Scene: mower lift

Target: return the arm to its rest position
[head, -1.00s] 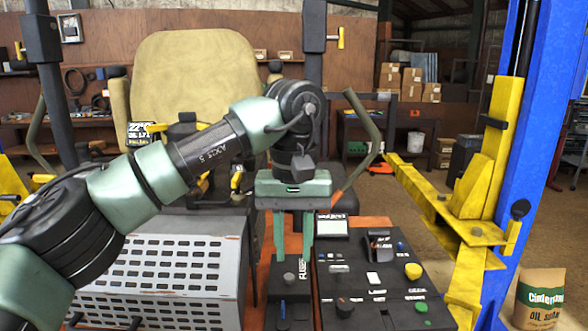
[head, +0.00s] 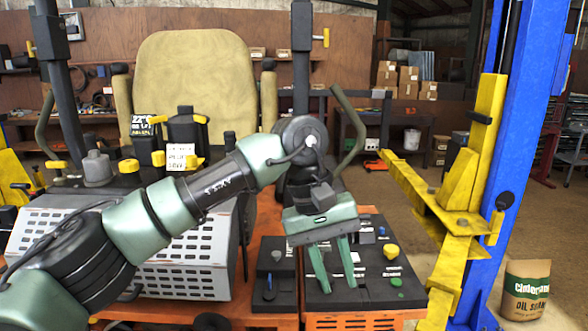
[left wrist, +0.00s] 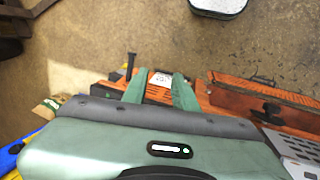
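My left arm (head: 170,212) reaches in from the left over the mower's perforated grey cover (head: 190,270). My left gripper (head: 340,286) hangs tilted in front of the black control panel (head: 378,290). Its two green fingers point down and stand apart, with nothing seen between them. In the left wrist view the open fingers (left wrist: 158,92) also show, with a small white label (left wrist: 160,79) behind the gap. Whether the fingertips touch the panel cannot be told. My right gripper is in neither view.
The tan seat (head: 195,80) stands behind my arm, with black bottles (head: 187,138) in front of it. A blue lift post (head: 510,150) with yellow arms (head: 425,200) rises at the right. An oil bag (head: 526,290) stands on the floor, which has free room beyond.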

